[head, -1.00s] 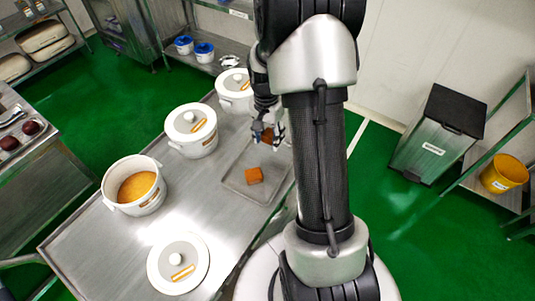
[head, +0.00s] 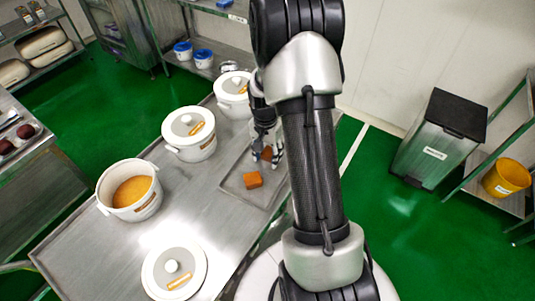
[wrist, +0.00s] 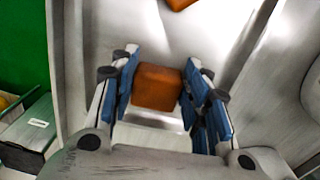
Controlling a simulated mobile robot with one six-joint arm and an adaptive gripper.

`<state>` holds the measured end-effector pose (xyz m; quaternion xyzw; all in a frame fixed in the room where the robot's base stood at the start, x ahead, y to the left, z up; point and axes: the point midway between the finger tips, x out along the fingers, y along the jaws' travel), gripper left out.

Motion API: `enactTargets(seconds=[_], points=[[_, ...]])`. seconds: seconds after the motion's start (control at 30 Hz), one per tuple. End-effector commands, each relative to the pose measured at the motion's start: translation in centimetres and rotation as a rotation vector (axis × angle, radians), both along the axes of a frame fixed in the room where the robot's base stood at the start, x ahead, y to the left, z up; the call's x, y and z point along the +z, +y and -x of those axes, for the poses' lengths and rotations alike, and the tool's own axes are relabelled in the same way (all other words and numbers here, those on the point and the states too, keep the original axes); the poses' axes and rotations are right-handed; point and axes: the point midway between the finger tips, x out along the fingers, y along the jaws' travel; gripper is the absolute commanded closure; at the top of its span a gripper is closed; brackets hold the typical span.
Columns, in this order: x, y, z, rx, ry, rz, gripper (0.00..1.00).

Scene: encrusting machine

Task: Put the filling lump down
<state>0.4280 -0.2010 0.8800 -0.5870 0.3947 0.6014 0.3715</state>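My gripper (head: 266,152) is over the far part of the shallow metal tray (head: 236,172) on the steel table. It is shut on an orange-brown filling lump (head: 267,156). In the wrist view this lump (wrist: 158,87) sits between the blue finger pads, which appear to touch it on both sides. It is low, close to the tray floor; I cannot tell whether it touches. A second, similar lump (head: 253,180) lies on the tray nearer the front, and its edge shows at the top of the wrist view (wrist: 181,3).
White lidded pots (head: 190,133) stand left of and behind the tray. An open pot of orange filling (head: 132,190) and a loose lid (head: 174,266) are nearer the front. The tray is bare around the second lump. A pedal bin (head: 438,138) stands far right.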

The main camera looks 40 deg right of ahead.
Motion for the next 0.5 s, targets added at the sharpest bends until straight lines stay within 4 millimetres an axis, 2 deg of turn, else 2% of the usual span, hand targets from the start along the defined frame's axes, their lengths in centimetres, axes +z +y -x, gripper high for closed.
enactTargets(seconds=[0.27,0.5], points=[[0.00,0.01,0.02,0.000,0.000,0.000,0.38],[0.01,0.01,0.01,0.000,0.000,0.000,0.38]])
